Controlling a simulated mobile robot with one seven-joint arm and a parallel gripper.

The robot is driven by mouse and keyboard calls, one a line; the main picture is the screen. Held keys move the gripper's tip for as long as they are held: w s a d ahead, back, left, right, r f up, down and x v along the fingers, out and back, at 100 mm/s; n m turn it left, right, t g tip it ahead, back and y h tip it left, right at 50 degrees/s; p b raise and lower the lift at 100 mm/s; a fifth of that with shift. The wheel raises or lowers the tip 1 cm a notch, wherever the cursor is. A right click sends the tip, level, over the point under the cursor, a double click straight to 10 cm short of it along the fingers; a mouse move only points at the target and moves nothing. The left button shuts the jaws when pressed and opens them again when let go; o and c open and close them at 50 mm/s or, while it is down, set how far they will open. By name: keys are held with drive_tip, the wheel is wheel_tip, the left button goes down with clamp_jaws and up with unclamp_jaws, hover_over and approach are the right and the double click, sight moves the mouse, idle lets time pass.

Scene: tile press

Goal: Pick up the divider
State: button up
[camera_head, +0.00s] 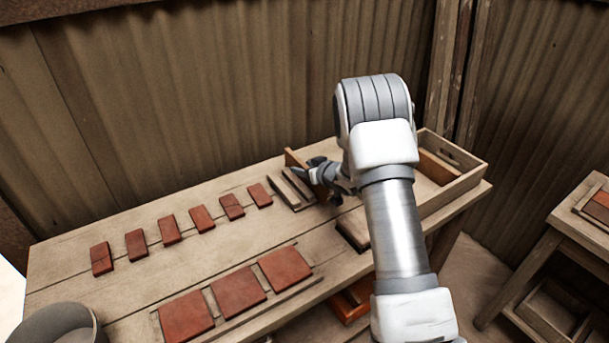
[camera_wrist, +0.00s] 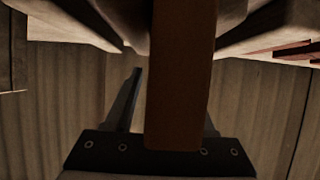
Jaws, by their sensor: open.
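A brown wooden board (camera_head: 293,159), which looks like the divider, stands on edge on the bench beside my gripper (camera_head: 318,174), left of the wooden tray. My gripper and arm hide part of it. In the wrist view the brown board (camera_wrist: 180,60) runs from the top edge down to the gripper's base. My gripper is open, with one finger showing left of the board and the other mostly hidden behind its right side. I cannot tell whether the fingers touch the board.
Dark-edged slats (camera_head: 290,190) lie just left of the gripper. Several small red tiles (camera_head: 202,218) form a row, with larger red tiles (camera_head: 238,291) in front. A wooden tray (camera_head: 455,190) stands at the bench's right end. A corrugated wall (camera_head: 200,90) rises close behind.

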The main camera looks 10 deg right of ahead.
clamp_jaws()
drive_tip(key=shift+r, duration=0.1)
idle(0.5)
